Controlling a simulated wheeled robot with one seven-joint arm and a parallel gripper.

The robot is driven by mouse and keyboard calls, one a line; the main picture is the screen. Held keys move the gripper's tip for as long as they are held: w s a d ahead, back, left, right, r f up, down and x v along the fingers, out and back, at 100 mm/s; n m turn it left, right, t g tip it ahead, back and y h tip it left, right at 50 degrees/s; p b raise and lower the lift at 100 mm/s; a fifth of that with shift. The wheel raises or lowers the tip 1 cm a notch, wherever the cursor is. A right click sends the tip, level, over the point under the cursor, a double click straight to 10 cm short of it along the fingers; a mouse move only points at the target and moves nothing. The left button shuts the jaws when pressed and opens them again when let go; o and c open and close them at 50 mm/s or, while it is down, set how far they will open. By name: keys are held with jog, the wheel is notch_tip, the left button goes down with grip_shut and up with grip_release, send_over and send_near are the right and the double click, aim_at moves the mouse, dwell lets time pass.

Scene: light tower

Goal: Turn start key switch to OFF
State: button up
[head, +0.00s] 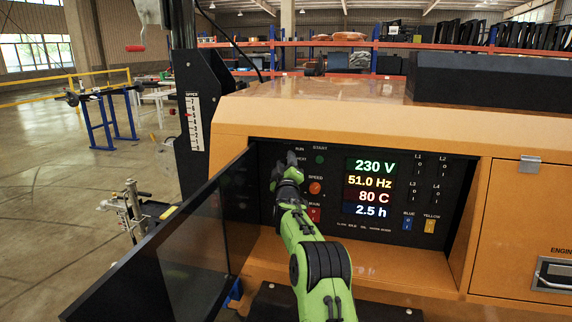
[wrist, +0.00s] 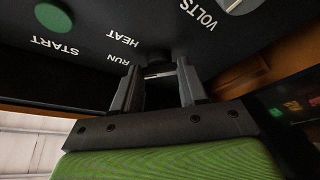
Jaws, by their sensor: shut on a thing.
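The start key switch (wrist: 157,73) shows in the wrist view as a dark knob with a thin pale edge between my fingertips. My gripper (head: 291,160) reaches the upper left of the black control panel (head: 338,160) and covers the switch in the head view. In the wrist view my gripper (wrist: 158,83) is shut on the switch, one finger on each side. HEAT and RUN labels are printed close to it. The switch's exact pointing direction is hard to tell.
A green START button (head: 320,159) and an orange speed knob (head: 315,188) sit just right of my gripper. A lit display (head: 370,187) reads 230 V, 51.0 Hz, 80 C and 2.5 h. A dark open door (head: 180,250) stands on the left.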

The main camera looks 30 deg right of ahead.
jog(key=shift+n, duration=0.4)
jog(key=n, duration=0.1)
jog(key=n+y+p, duration=0.1)
jog(key=n, duration=0.1)
jog(key=n+y, duration=0.1)
jog(key=n, duration=0.1)
jog(key=shift+r+g+p, duration=0.3)
jog(key=shift+s+r+n+g+y+p, duration=0.1)
jog(key=shift+n+g+y+p, duration=0.35)
jog(key=shift+n, duration=0.5)
jog(key=shift+n+g+y+p, duration=0.2)
jog(key=shift+n+p, duration=0.35)
jog(key=shift+n, duration=0.4)
jog(key=o, duration=1)
jog(key=shift+o, duration=0.2)
jog(key=b+v, duration=0.1)
jog(key=v, duration=1.4)
jog(key=shift+s, duration=0.35)
